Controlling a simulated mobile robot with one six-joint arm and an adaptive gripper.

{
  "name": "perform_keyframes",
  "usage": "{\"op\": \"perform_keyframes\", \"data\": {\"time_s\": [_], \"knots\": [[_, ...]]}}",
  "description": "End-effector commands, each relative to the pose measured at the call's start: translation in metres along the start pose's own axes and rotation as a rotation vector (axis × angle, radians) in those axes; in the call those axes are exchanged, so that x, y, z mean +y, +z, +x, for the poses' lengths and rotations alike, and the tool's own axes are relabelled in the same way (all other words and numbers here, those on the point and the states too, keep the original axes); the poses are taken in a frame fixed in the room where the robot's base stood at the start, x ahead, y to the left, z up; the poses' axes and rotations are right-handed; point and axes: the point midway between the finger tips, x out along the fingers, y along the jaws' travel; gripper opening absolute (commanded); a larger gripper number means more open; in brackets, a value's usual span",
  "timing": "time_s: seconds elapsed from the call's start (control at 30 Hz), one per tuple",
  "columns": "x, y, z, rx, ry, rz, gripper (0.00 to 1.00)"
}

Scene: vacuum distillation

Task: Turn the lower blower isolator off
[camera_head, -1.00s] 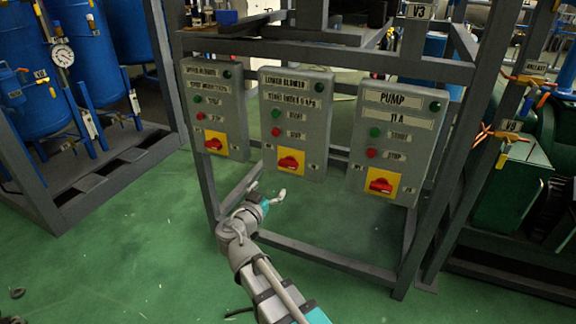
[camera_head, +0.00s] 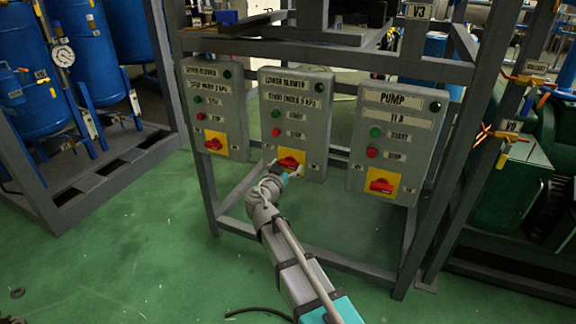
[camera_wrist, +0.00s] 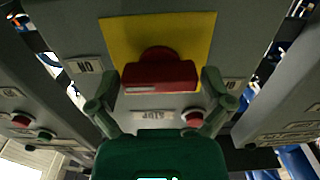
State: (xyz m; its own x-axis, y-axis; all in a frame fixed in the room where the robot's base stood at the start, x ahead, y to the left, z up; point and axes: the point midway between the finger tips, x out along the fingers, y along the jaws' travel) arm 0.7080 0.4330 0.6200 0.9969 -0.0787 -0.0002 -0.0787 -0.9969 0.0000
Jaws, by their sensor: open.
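The lower blower box (camera_head: 312,130) is the middle of three grey control boxes in the head view. Its isolator is a red knob (camera_head: 289,162) on a yellow plate, partly covered by my gripper (camera_head: 282,172). In the wrist view, which shows the panel upside down, the red knob (camera_wrist: 160,74) lies across the yellow plate (camera_wrist: 195,30), its bar nearly level. My gripper (camera_wrist: 160,90) is open, with one finger on each side of the knob. Gaps show between fingers and knob; I cannot tell whether either finger touches. An ON label (camera_wrist: 84,67) shows at left.
The upper blower box (camera_head: 208,105) hangs at left and the pump box (camera_head: 400,140) at right, each with its own red isolator. Red and green buttons sit above the lower blower isolator. Dark frame bars (camera_head: 340,270) run below; green floor lies in front.

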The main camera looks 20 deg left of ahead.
Motion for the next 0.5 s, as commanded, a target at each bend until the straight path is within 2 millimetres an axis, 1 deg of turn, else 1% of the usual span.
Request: {"op": "perform_keyframes", "data": {"time_s": [0.1,0.37,0.4,0.47,0.5], "knots": [[0.0002,0.0,0.0037,0.0,0.001,0.0,1.0],[0.0003,0.0,0.0037,0.0,0.0,0.0,1.0],[0.0003,0.0,0.0036,0.0,0.0,0.0,0.96],[0.0004,0.0,0.0035,0.0,0.0,0.0,0.85],[0.0003,0.0,0.0035,0.0,0.0,0.0,0.78]]}}
